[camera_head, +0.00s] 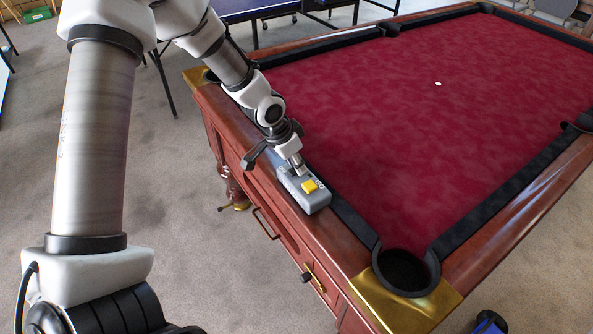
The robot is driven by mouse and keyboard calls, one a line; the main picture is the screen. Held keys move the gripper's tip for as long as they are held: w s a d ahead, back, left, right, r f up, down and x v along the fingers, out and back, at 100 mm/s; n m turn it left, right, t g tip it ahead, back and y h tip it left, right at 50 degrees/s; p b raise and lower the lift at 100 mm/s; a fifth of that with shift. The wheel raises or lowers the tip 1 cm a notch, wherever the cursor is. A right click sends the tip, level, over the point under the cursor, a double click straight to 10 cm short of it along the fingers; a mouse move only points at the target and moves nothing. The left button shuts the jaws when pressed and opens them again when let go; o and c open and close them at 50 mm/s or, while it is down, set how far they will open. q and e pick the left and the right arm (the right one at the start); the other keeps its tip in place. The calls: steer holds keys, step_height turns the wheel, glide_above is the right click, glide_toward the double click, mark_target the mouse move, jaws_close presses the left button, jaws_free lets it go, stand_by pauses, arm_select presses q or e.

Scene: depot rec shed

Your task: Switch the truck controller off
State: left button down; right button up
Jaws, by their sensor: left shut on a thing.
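The truck controller (316,200) is a grey box with a yellow button (309,186) on top. It lies on the wooden rail of the pool table, along the left side. My left gripper (298,168) reaches down from the upper left to the far end of the box. It is shut on a part of the controller there. Its fingers hide what they hold, so I cannot tell the switch's position. Small dark round marks show beside the fingertips. My right gripper is not in view.
A corner pocket (405,270) with brass trim lies nearer me. A blue table (245,8) stands behind. A blue and black object (489,323) shows at the bottom right.

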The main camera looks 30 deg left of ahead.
arm_select(q)
steer(key=c, duration=1)
jaws_free()
steer(key=shift+d, duration=0.1)
steer(key=v, duration=1.2)
